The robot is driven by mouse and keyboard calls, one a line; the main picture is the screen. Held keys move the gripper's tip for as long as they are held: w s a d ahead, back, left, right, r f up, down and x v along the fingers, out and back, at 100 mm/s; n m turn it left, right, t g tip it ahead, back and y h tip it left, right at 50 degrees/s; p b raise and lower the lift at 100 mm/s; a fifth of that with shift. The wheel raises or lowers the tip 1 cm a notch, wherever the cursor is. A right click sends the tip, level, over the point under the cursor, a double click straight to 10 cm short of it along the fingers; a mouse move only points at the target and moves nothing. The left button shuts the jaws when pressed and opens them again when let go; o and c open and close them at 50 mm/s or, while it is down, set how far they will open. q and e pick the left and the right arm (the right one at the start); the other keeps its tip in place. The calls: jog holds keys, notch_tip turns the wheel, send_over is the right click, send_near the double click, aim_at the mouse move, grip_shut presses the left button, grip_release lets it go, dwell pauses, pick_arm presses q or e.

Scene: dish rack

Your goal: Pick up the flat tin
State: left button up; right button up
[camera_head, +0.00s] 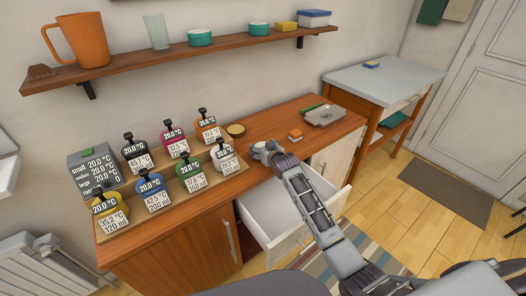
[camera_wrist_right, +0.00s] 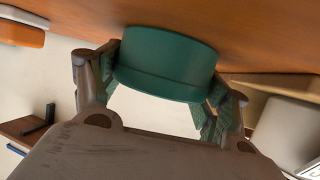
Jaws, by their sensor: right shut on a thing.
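A green, round, flat tin (camera_wrist_right: 168,62) sits between the two fingers of my right gripper (camera_wrist_right: 165,90) in the right wrist view. The fingers touch it on both sides, and the gripper is shut on it. The wooden counter is close to the tin. In the head view my right gripper (camera_head: 263,150) is low over the counter, to the right of the bottle tray. The tin cannot be made out there. My left gripper is not in view.
Several labelled bottles stand on a wooden tray (camera_head: 128,222) on the counter (camera_head: 262,126). A round tan thing (camera_head: 236,130), a small orange block (camera_head: 296,134) and a grey dish (camera_head: 324,116) are also there. An open drawer (camera_head: 280,205) juts out below my right arm.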

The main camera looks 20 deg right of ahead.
jog(key=shift+r, duration=0.15)
jog(key=shift+r, duration=0.55)
notch_tip(320, 180, up, 7)
jog(key=shift+p, duration=0.45)
jog(key=shift+r, duration=0.8)
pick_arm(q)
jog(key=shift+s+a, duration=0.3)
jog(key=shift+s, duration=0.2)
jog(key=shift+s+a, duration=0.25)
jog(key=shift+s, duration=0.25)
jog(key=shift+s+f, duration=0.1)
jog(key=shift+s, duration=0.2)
